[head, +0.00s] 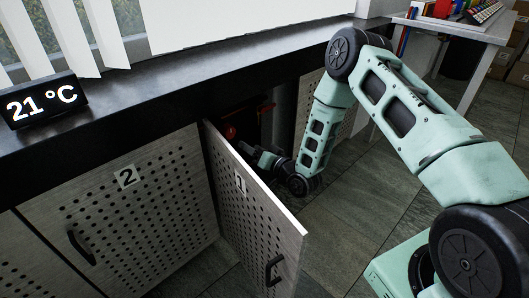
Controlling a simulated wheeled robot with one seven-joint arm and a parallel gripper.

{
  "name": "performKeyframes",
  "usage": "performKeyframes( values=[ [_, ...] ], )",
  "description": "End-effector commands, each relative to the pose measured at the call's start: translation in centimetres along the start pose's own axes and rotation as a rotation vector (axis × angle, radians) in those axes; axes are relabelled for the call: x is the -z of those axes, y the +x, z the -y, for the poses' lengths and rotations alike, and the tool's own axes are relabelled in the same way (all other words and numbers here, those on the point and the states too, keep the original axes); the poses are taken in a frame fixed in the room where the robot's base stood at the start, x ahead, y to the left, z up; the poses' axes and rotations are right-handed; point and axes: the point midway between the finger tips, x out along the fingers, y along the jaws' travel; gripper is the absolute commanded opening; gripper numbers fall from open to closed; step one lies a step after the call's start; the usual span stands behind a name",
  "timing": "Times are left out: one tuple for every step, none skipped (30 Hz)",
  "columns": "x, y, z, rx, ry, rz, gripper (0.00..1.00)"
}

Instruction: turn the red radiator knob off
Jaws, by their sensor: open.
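A small red part (230,132), which looks like the red radiator knob, shows in the dark opening behind door 1 in the head view. It is small and dim, so its setting cannot be read. My gripper (250,152) is at the opening, just below and to the right of the red part, partly hidden by the door's top edge. Its jaws are open, and I see nothing held in them. Whether it touches the knob cannot be told.
Perforated door 1 (246,205) stands open toward me, left of my forearm. Door 2 (125,205) is shut. The dark counter (190,85) runs above the opening and carries a 21 °C display (42,101). A white table (460,28) stands back right. Tiled floor (345,235) is clear.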

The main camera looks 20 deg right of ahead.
Motion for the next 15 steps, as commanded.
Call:
performKeyframes(
  values=[
    [0.1, -1.1, 0.0, -0.003, 0.001, 0.003, 0.64],
    [0.1, -1.7, 0.0, -0.004, 0.001, 0.003, 0.64],
    [0.1, -2.4, 0.0, -0.004, 0.001, 0.002, 0.64],
    [0.1, -2.9, 0.0, -0.004, 0.001, 0.002, 0.64],
    [0.0, -3.3, 0.0, -0.002, 0.0, 0.003, 0.64],
    [0.0, -3.8, 0.0, -0.001, 0.0, 0.002, 0.64],
    [0.0, -4.1, 0.0, -0.002, 0.0, 0.002, 0.64],
    [0.0, -4.4, 0.0, -0.002, 0.0, 0.002, 0.64],
    [0.0, -4.7, -0.1, -0.002, 0.0, 0.001, 0.64],
    [0.0, -4.8, -0.1, -0.001, 0.0, 0.0, 0.64],
    [0.0, -5.0, -0.1, -0.001, 0.0, 0.0, 0.64],
    [0.0, -5.1, -0.1, -0.001, 0.0, 0.001, 0.64],
    [0.0, -5.2, -0.1, -0.001, 0.0, 0.001, 0.64],
    [0.0, -5.2, -0.1, -0.001, 0.0, 0.001, 0.64],
    [0.0, -5.2, -0.1, -0.001, 0.0, 0.001, 0.64]
  ],
)
